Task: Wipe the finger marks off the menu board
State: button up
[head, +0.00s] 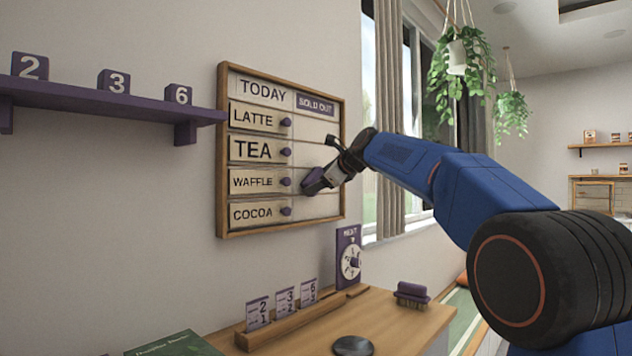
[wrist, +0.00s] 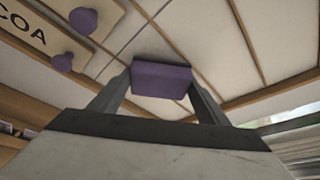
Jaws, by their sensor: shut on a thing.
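The menu board (head: 222,150) hangs on the wall in a wooden frame, with TODAY and SOLD OUT columns. Plates for LATTE (head: 252,118), TEA (head: 250,150), WAFFLE (head: 251,182) and COCOA (head: 251,213) sit in the left column, each with a purple knob. My gripper (head: 331,177) is shut on a purple block (head: 314,181), in front of the right column at the WAFFLE row. The block shows between my fingers in the wrist view (wrist: 162,80). I cannot tell whether it touches the board. No finger marks can be made out.
A purple shelf (head: 100,100) with number blocks is on the wall at left. The wooden counter (head: 390,328) below holds a card rack (head: 300,318), a purple dial stand (head: 348,256), a purple-backed brush (head: 411,294) and a dark round disc (head: 353,346). Curtains and a window are at right.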

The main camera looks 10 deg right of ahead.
jog(key=shift+s+d, duration=0.7)
jog(key=shift+s, duration=0.2)
jog(key=shift+s+d, duration=0.65)
jog(key=shift+s, duration=0.2)
jog(key=shift+s+d, duration=0.1)
jog(key=shift+s+d, duration=0.8)
jog(key=shift+s, duration=0.3)
